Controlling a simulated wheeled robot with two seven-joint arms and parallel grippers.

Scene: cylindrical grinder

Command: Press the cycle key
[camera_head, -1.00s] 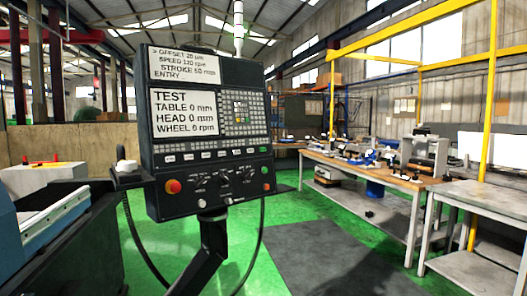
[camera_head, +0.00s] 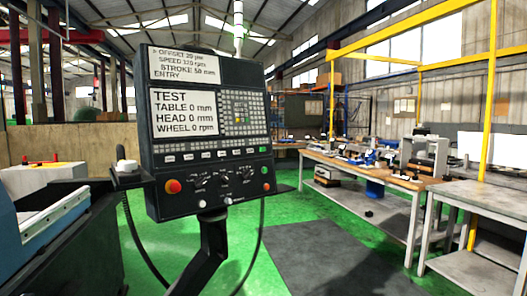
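The grinder's dark control panel (camera_head: 207,140) stands upright on a bent arm left of centre. Its upper display (camera_head: 184,64) lists OFFSET, SPEED 120 rpm or similar, STROKE 50 mm and a blank ENTRY line. Its lower display (camera_head: 185,112) reads TEST, TABLE 0 mm, HEAD 0 mm, WHEEL 0 rpm. A row of small white-labelled keys (camera_head: 208,155) runs below; the labels are too small to read, so I cannot tell which is the cycle key. Neither of my grippers is in view.
The grinder's dark body (camera_head: 70,250) with a blue part (camera_head: 45,220) is at the left. A workbench (camera_head: 350,172) with tools and a grey table (camera_head: 490,200) stand at the right. A cable (camera_head: 140,245) hangs below the panel. Green floor and a dark mat (camera_head: 330,255) lie clear between.

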